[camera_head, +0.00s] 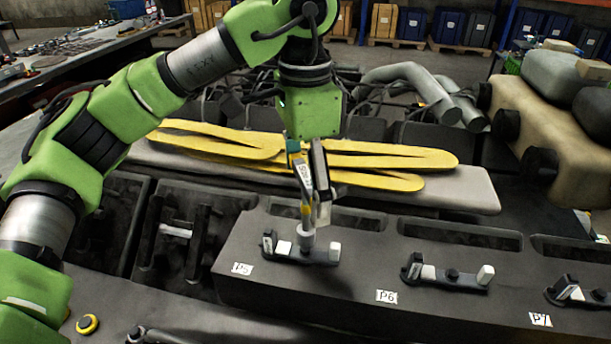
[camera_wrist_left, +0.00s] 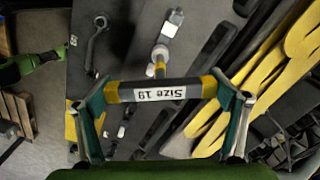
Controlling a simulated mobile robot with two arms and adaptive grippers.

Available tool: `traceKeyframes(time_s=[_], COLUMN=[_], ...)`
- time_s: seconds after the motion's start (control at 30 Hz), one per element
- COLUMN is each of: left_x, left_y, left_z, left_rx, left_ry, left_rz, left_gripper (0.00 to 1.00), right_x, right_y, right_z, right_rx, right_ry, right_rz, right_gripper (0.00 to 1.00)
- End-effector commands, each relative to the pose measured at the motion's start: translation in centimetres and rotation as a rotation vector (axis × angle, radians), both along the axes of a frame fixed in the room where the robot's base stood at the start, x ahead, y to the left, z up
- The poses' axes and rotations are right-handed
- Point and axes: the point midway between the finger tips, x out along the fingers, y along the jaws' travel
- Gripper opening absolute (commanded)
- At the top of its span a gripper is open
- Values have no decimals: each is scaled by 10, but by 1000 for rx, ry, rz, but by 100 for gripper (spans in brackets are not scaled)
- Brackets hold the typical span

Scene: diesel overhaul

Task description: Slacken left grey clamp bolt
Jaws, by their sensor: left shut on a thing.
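In the left wrist view the handle lies across between the two fingers of my left gripper (camera_wrist_left: 168,95). The wrench's grey socket end (camera_head: 307,236) stands upright on the middle of the clamp (camera_head: 326,256) by the P5 label. This clamp is black with white blocks. The bolt under the socket is hidden, so I cannot tell if the socket is fully seated. My right gripper is not in view.
Similar clamps stand to the right by P6 (camera_head: 447,273) and P7 (camera_head: 580,291). Yellow straps (camera_head: 390,157) lie on a grey slab behind the block. Grey pipes (camera_head: 415,85) and a beige engine part (camera_head: 530,115) are farther back. A yellow button (camera_head: 87,324) is at front left.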

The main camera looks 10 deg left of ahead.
Motion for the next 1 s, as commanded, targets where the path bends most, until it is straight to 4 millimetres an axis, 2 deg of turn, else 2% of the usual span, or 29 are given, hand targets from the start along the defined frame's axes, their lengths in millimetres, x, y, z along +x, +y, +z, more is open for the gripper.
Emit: traceKeyframes(time_s=[0.03,0.1,0.57,0.9,1.0], left_x=[0,0,0,0,0], left_y=[0,0,0,0,0], left_z=[-10,-14,-16,-34,-32], left_rx=[-1,-1,-1,-1,-2], left_ry=[-2,-2,-2,-2,-2], left_rz=[1,2,4,5,9], left_gripper=[51,51,51,51,51], right_x=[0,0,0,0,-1], right_y=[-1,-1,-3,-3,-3], right_z=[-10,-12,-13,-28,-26], right_rx=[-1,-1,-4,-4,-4], right_ry=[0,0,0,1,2], right_rz=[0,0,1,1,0], right_gripper=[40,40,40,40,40])
